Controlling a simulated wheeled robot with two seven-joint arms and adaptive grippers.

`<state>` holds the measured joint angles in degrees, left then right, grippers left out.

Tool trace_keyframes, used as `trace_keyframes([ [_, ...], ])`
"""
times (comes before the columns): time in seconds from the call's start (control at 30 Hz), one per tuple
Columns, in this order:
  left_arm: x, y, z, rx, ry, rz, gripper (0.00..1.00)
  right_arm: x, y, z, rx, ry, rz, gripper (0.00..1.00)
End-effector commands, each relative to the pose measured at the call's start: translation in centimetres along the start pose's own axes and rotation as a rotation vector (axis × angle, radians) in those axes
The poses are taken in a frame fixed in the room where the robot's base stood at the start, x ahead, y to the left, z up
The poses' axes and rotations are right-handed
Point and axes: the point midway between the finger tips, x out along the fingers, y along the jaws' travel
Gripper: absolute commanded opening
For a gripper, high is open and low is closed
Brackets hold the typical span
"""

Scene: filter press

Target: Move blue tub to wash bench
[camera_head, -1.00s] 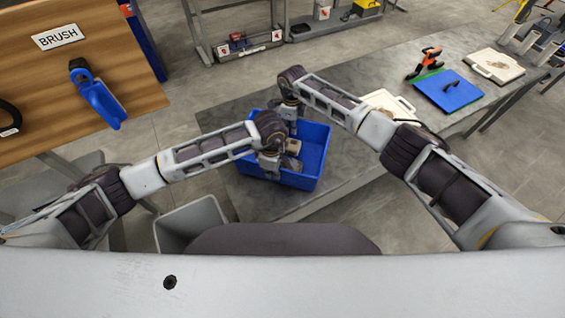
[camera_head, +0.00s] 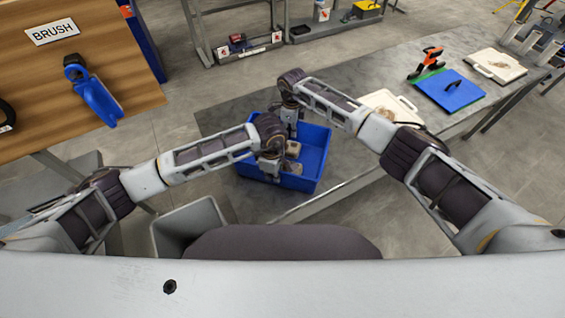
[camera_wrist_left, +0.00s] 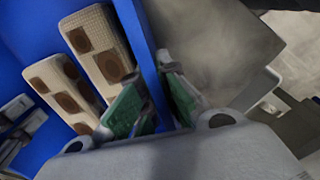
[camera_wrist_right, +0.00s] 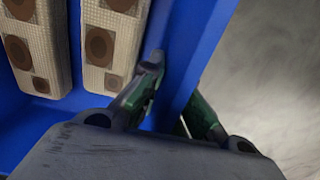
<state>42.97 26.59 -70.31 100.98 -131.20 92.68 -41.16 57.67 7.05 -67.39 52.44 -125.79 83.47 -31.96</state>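The blue tub (camera_head: 312,153) is in the middle of the head view, over the near end of a grey bench. It holds pale blocks with brown round spots; two show in the left wrist view (camera_wrist_left: 98,50) and two in the right wrist view (camera_wrist_right: 112,40). My left gripper (camera_wrist_left: 158,103) is shut on the tub's near wall, one finger inside and one outside. My right gripper (camera_wrist_right: 174,98) is shut on the far wall in the same way. In the head view the wrists hide part of the tub. I cannot tell whether its base touches the bench.
The grey bench (camera_head: 235,120) runs up to the right, with a pale tray (camera_head: 390,104), a blue board (camera_head: 449,90), an orange-handled tool (camera_head: 427,62) and a white board (camera_head: 496,65). A wooden board (camera_head: 70,110) with a blue brush is at left. A grey bin (camera_head: 190,226) stands below.

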Motion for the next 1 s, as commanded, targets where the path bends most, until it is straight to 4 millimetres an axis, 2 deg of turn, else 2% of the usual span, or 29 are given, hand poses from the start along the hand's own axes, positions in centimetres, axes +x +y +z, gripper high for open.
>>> trace_keyframes([
  [0.03, 0.4, -0.5, 0.1, 0.003, 0.000, -0.013, 0.00, -0.1, -0.6, -0.2, 0.004, 0.000, -0.013, 0.00],
  [0.2, 0.7, -0.5, 0.1, 0.003, 0.000, -0.013, 0.00, 0.2, -0.6, -0.2, 0.004, 0.000, -0.013, 0.00],
  [0.4, 0.6, -0.4, 0.1, 0.002, 0.000, -0.010, 0.27, 0.3, -0.4, -0.2, 0.003, 0.001, -0.008, 0.27],
  [0.77, 0.4, -0.1, 0.0, 0.001, 0.000, -0.003, 0.27, 0.4, -0.1, -0.1, 0.001, 0.000, -0.003, 0.27],
  [1.0, -1.0, 0.0, 0.0, 0.001, -0.001, 0.000, 0.27, 0.4, -0.1, 0.0, 0.000, 0.000, -0.002, 0.27],
])
